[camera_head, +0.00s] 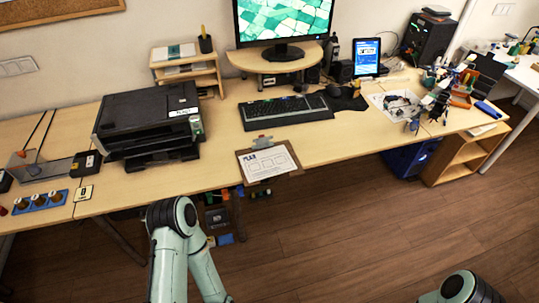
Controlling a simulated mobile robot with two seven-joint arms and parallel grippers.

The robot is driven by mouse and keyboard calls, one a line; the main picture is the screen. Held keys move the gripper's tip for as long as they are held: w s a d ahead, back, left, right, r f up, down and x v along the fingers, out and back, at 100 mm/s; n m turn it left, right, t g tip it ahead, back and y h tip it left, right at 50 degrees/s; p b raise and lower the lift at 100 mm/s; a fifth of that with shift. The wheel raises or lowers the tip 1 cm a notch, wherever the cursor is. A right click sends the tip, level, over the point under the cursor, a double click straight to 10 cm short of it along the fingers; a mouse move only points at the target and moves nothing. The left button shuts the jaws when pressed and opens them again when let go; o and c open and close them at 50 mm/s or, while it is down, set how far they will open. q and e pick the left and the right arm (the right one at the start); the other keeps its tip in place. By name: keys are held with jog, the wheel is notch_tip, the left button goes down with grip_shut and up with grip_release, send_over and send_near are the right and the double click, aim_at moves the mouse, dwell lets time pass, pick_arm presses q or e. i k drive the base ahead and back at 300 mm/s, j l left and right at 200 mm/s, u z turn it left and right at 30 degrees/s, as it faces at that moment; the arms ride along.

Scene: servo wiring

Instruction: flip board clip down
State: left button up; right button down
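A brown clipboard (241,169) with a white printed sheet (267,162) lies at the front edge of the desk, in the middle of the head view. Its metal clip (262,142) is at the board's far edge, with a small reddish spot beside it. The clip is too small to tell whether it is up or down. Pale green links of my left arm show at the bottom, in front of the desk and left of the board. Part of my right arm shows at the bottom right. Neither gripper can be seen.
A black printer (150,120) stands left of the board. A keyboard (286,111) and monitor (283,20) are behind it. A white tray (376,100) with cluttered parts is to the right. The desk between board and tray is mostly clear. Small items show below the desk edge.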

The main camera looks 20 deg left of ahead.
aim_at(262, 140)
jog(key=i+l+u, duration=0.2)
jog(key=u, duration=1.5)
jog(key=l+u, duration=0.85)
jog(key=k+l, duration=0.1)
jog(key=l, duration=0.35)
jog(key=k+l+u, duration=0.15)
jog(key=l, duration=0.7)
jog(key=k+l+u, duration=0.15)
jog(key=l, duration=0.3)
